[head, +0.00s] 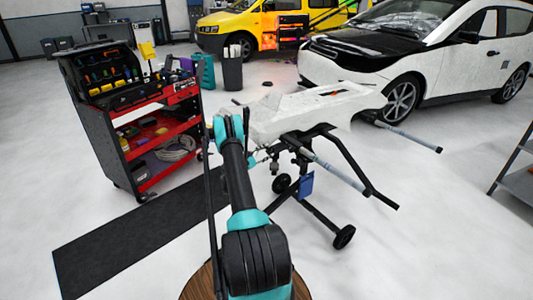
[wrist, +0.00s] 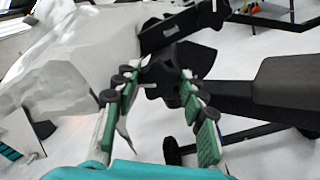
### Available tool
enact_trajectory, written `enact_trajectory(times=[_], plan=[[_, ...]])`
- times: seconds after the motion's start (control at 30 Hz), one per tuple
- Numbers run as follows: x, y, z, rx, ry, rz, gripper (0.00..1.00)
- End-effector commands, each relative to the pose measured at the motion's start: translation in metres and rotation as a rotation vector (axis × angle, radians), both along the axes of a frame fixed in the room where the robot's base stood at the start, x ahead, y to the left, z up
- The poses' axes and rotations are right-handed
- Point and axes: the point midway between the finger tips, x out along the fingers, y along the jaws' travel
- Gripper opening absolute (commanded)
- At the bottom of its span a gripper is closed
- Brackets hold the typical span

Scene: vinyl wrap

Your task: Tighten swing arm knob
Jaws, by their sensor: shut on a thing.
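The swing arm knob (wrist: 159,88) is a dark, lobed piece in the middle of the wrist view, beside the black arms of the stand. My gripper (wrist: 165,77) has its green-padded fingers on either side of the knob and is shut on it. The fingertips hide part of the knob. In the head view, my arm reaches to the left side of the black wheeled stand (head: 319,208), and the knob is too small to make out there. A white car panel (head: 300,108) rests on top of the stand; it also fills the left of the wrist view (wrist: 70,62).
A red tool cart (head: 128,158) stands left of the stand, with a dark mat (head: 140,235) on the floor nearby. A white car (head: 425,60) and a yellow van (head: 235,25) are behind. A metal shelf (head: 515,185) is at the right edge. Floor at front right is clear.

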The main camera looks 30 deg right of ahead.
Motion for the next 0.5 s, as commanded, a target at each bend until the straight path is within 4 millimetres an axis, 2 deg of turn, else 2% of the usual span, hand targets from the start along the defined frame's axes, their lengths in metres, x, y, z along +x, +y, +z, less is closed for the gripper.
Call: enact_trajectory(times=[0.4, 0.43, 0.5], plan=[[-0.0014, 0.0006, -0.0012, 0.002, -0.009, -0.003, 0.12], [-0.0015, 0.0006, -0.0013, 0.002, -0.009, -0.003, 0.42], [-0.0015, 0.0006, -0.0013, 0.002, -0.009, -0.003, 0.51]])
